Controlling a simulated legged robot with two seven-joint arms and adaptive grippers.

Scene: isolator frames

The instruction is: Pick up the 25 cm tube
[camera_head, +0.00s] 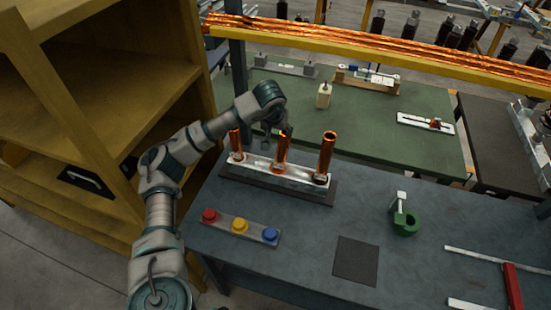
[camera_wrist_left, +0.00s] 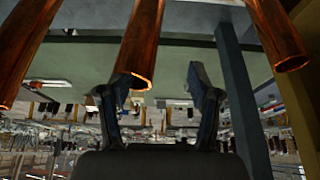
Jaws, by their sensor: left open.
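Three copper tubes stand upright in a metal holder (camera_head: 262,176) on the dark table: a left tube (camera_head: 236,146), a middle tube (camera_head: 281,153) and a right tube (camera_head: 326,158). I cannot tell which is 25 cm long. My left gripper (camera_head: 277,135) is open beside the top of the middle tube. In the left wrist view, which looks upside down, the middle tube (camera_wrist_left: 143,42) ends close to the left-hand finger of my open gripper (camera_wrist_left: 165,88). Whether they touch is unclear. The outer tubes flank it. My right gripper is not in view.
A strip with red, yellow and blue buttons (camera_head: 239,228) lies in front of the holder. A green clamp-like part (camera_head: 405,222) and a dark square pad (camera_head: 356,261) lie to the right. Yellow shelving (camera_head: 75,110) stands close at left. A green table (camera_head: 372,142) is behind.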

